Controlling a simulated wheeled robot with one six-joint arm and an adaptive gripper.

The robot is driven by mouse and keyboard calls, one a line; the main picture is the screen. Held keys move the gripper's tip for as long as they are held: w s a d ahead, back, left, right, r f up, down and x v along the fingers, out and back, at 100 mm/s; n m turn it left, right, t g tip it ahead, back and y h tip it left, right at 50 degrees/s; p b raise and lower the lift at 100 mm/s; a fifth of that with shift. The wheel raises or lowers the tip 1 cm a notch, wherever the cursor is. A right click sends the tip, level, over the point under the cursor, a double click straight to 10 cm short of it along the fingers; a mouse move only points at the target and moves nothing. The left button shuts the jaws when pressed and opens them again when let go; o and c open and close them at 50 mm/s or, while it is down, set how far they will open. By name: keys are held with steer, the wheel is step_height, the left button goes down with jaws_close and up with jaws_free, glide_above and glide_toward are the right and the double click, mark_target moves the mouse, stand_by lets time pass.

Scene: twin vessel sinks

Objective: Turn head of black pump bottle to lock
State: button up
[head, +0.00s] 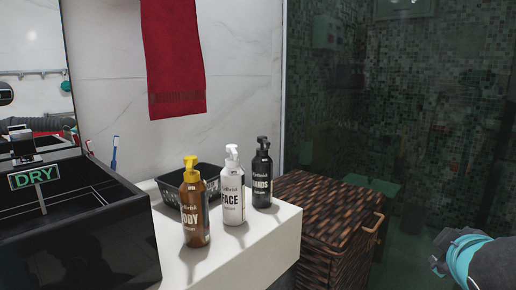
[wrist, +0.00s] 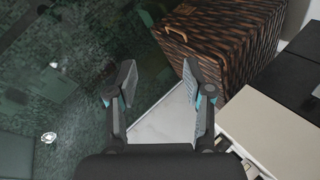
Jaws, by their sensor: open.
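The black pump bottle (head: 262,178), labelled HANDS, stands upright on the white counter (head: 262,232) near its right end. Its pump head (head: 263,143) is black; I cannot tell whether it is locked. My gripper (head: 440,258) is at the lower right of the head view, far to the right of the bottle and apart from it. In the wrist view my gripper (wrist: 158,88) has its two fingers spread with nothing between them. The bottle does not show in the wrist view.
A white FACE bottle (head: 232,195) and a brown BODY bottle (head: 194,212) with a yellow pump stand left of the black one. A black basket (head: 172,191) is behind them. A woven hamper (head: 322,215) stands right of the counter. A red towel (head: 175,60) hangs above.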

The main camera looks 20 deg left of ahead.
mark_target(265, 138)
steer(key=w+a+r+n+t+y+b, duration=0.1)
steer(key=w+a+r+n+y+b, duration=0.15)
steer(key=a+r+n+y, duration=0.35)
steer(key=w+a+r+n+t+y+b, duration=0.1)
steer(key=w+a+r+n+t+y, duration=0.2)
steer(key=a+n, duration=0.6)
steer(key=w+a+r+n+y+b, duration=0.2)
steer(key=w+a+r+n, duration=0.25)
steer(key=n, duration=0.55)
steer(key=s+a+n+g+y+b, duration=0.2)
steer(key=a+n+g+y, duration=0.3)
steer(key=a+n, duration=0.55)
steer(key=x, duration=1.2)
steer(key=shift+w+d+f+p, duration=0.3)
steer(key=shift+d+f, duration=0.05)
jaws_close()
steer(key=shift+d, duration=0.15)
